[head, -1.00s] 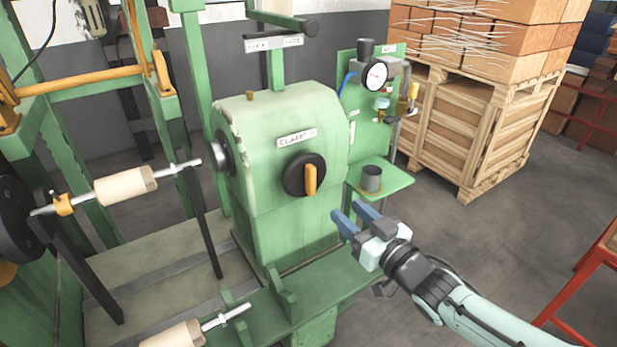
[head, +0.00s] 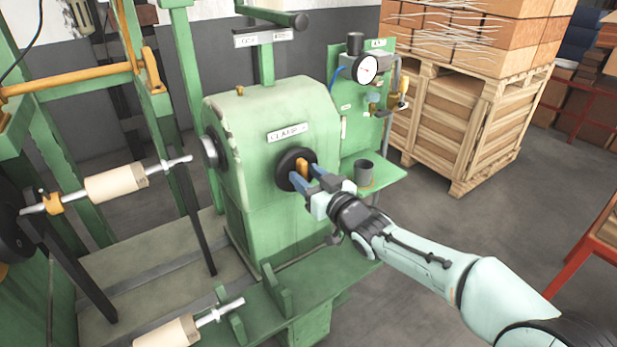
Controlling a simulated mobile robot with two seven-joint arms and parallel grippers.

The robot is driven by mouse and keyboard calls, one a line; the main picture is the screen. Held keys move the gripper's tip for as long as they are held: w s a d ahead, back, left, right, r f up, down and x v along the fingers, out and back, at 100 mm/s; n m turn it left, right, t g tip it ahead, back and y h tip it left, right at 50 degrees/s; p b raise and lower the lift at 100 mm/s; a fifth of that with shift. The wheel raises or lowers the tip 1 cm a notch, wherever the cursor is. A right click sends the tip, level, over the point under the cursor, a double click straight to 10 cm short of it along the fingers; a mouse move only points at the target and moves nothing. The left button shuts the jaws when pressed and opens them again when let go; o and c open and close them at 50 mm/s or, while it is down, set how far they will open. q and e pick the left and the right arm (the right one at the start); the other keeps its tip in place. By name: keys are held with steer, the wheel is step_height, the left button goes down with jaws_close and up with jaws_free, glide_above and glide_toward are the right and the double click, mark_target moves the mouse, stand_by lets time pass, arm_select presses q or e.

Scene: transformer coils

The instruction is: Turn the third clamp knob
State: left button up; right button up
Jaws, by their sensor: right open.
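The clamp knob (head: 284,161) is a black disc with an orange grip bar (head: 303,165), on the front of the green housing (head: 268,122) under a label that reads "CLAMP" and a character too small to read. My right gripper (head: 308,178) is at the knob, its blue fingers open and pointing at it. The fingers lie around or just in front of the orange bar, which they partly cover. I cannot tell whether they touch it. My left gripper is not in view.
A green shelf (head: 385,178) with a dark cup (head: 363,172) sits right of the housing, below a pressure gauge (head: 365,69). Cream rolls on shafts (head: 115,184) are at left. A wooden crate (head: 462,125) stands behind right. Grey floor (head: 440,225) is free at right.

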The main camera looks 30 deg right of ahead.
jaws_close()
